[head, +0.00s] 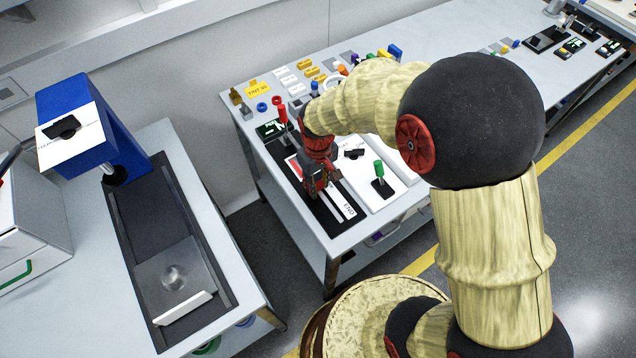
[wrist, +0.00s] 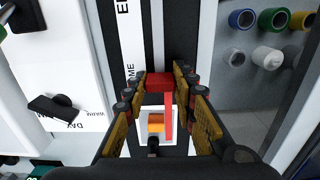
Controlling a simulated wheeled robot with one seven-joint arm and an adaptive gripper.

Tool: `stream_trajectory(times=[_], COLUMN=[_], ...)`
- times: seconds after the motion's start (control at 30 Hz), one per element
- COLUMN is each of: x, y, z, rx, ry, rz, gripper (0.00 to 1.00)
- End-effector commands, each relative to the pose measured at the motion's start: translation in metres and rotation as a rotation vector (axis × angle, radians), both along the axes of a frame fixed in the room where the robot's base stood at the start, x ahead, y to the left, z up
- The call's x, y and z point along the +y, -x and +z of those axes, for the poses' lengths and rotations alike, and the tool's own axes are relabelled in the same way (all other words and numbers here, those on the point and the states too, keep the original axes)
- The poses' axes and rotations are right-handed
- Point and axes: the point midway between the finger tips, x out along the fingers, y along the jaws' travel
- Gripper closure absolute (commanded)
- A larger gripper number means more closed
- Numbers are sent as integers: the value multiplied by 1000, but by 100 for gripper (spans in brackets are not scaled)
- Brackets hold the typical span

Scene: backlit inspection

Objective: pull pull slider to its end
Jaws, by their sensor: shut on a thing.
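The pull slider is a black track (head: 325,217) along the left edge of the table, with a white strip (head: 342,200) marked END near the table's front edge. My gripper (head: 316,187) is over the track, partway along it. In the wrist view my gripper (wrist: 159,92) has its two yellow-padded fingers on either side of a red block (wrist: 158,82), the slider's handle, and is shut on it. The track (wrist: 158,35) runs on past the block toward the top of that view, where the END lettering shows. The handle is mostly hidden by my gripper in the head view.
White panels with a green-handled lever (head: 379,170) stand right of the track. A red-handled lever (head: 282,113) stands behind it. Coloured small parts fill the table's back. A gap of floor separates the left table with a blue press (head: 75,95).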

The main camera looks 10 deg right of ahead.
Motion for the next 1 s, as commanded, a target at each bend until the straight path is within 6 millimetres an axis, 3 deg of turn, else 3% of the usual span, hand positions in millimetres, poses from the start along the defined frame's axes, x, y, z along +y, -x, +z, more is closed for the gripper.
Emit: stream_trajectory(times=[0.4,0.8,1.0], x=[-2,-36,-41], y=[5,85,97], z=[1,2,0], rx=[1,3,2], ry=[0,1,1], rz=[0,-1,1], gripper=[100,100,100])
